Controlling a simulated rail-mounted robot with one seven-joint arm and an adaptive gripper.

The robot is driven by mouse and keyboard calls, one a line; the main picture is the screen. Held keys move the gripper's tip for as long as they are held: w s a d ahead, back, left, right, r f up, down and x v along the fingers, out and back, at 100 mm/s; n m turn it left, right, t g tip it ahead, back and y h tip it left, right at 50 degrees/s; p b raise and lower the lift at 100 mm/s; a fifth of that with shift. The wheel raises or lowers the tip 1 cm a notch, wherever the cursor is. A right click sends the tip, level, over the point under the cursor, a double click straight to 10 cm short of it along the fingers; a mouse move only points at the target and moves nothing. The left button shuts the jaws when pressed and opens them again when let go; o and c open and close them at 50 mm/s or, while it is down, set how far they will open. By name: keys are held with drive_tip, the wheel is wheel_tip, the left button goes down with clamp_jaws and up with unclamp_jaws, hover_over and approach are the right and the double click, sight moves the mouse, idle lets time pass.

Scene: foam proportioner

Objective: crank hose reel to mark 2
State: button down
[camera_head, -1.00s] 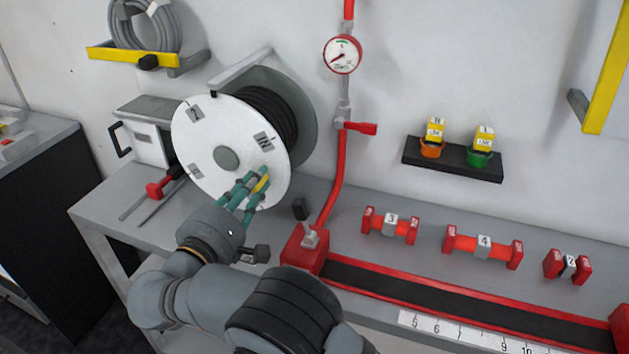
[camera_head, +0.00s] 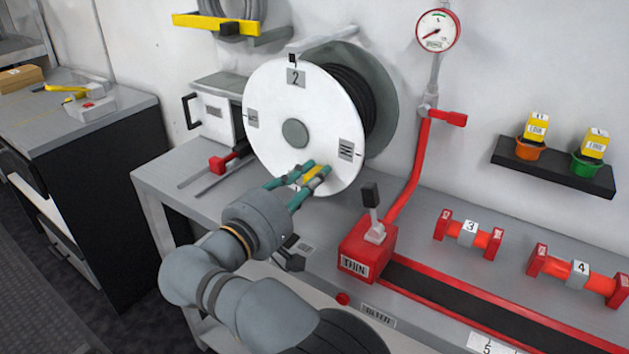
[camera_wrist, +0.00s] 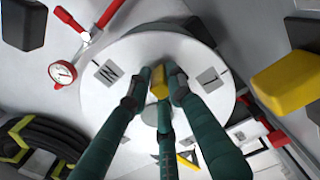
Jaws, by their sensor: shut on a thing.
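The hose reel is a white disc (camera_head: 275,95) with a grey hub (camera_head: 294,132) and black hose wound behind it. Its mark 2 plate (camera_head: 296,78) is at the top of the disc, directly below a small black pointer (camera_head: 292,58) on a grey bracket. Other plates sit at the disc's left and right. My gripper (camera_head: 309,176) is shut on the yellow crank handle (camera_head: 312,174) low on the disc, right of the hub. The wrist view shows the yellow handle (camera_wrist: 159,82) between the green fingers, which partly hide it.
A red block (camera_head: 367,247) with a black-tipped lever stands right of my gripper on the bench. A red pipe with a gauge (camera_head: 438,30) rises behind it. A red-handled slider (camera_head: 222,162) lies left of the reel.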

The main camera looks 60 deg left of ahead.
drive_tip(key=shift+w+d+f, duration=0.1)
drive_tip(key=shift+f, duration=0.05)
drive_tip(key=c, duration=1.8)
unclamp_jaws()
drive_tip(key=shift+o, duration=0.7)
drive_tip(key=v, duration=1.2)
drive_tip(key=x, duration=1.2)
drive_tip(key=shift+r, duration=0.2)
